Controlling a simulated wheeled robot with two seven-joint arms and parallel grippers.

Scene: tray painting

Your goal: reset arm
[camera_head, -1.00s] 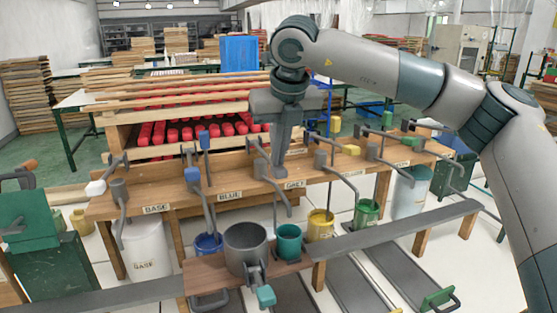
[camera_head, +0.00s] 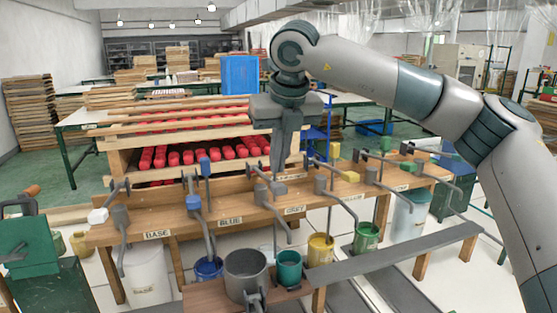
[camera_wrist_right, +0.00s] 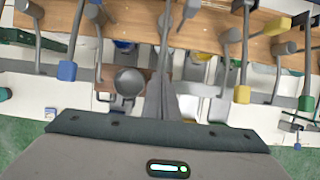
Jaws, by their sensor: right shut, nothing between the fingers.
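My right gripper (camera_head: 279,172) points down over the wooden dispensing bench (camera_head: 260,226), near the valve above the grey label. Its narrow fingers are together with nothing between them. In the right wrist view, my right gripper (camera_wrist_right: 166,88) shows its closed fingers, with levers and pipes beyond. I cannot tell whether the fingertips touch the valve. My left gripper is not in view.
A grey pot (camera_head: 246,270) and a teal pot (camera_head: 289,268) stand on the lower shelf. Blue (camera_head: 208,268), yellow (camera_head: 320,250) and green (camera_head: 366,237) buckets stand below the spouts. Several valve levers stick up around my gripper. A rack of red items (camera_head: 190,155) stands behind.

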